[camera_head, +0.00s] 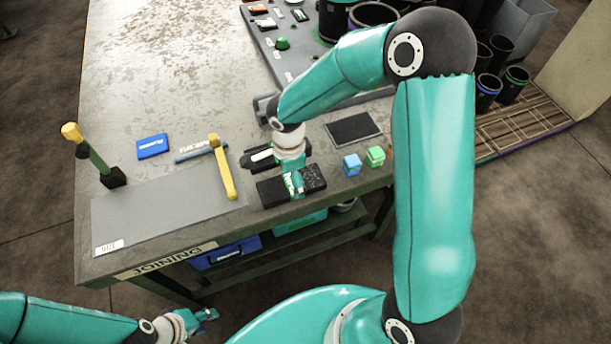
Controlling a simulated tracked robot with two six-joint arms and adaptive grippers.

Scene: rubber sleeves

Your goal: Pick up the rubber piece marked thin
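Dark rubber pieces lie near the front edge of the workbench: a black block (271,191) with a smooth left part and a speckled right part, and another dark piece (258,156) with a white label just behind it. I cannot read the word thin on either. My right gripper (294,184) points down over the middle of the front block and partly covers it. Whether its fingers touch or grip the block cannot be told. My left gripper (208,315) is low at the bottom left, off the bench and away from the pieces; its fingers are too small to read.
On the workbench (150,60) are a blue box (152,146), a yellow-handled hammer (223,170), a green-handled tool (95,155), blue (352,164) and green (376,156) cubes, and a dark pad (353,128). A grey board with parts stands behind. The back left is clear.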

